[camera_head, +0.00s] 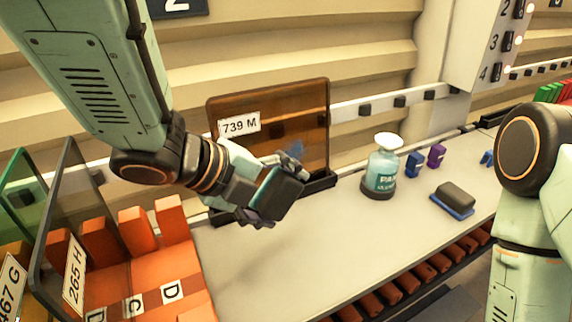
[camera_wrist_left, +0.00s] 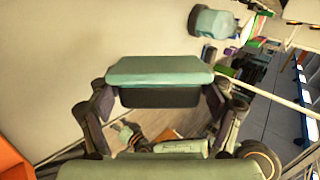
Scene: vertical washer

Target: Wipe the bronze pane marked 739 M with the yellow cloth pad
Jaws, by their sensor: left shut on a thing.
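The bronze pane marked 739 M (camera_head: 300,110) stands upright in a dark holder at the back of the bench, its white label at the upper left. A bluish smear shows on its lower right. My left gripper (camera_head: 268,194) is in front of the pane's lower part and is shut on a dark-backed pad with a teal face (camera_head: 280,196). The pad also shows between the fingers in the left wrist view (camera_wrist_left: 160,72). Whether it touches the pane cannot be told. I see no yellow pad. My right gripper is out of view.
A spray bottle (camera_head: 382,168) stands right of the pane. A grey pad with a blue face (camera_head: 454,200) and small blue and purple blocks (camera_head: 436,155) lie further right. A dark pane marked 265 H (camera_head: 75,260) and orange blocks (camera_head: 172,218) are at left. The bench's middle is clear.

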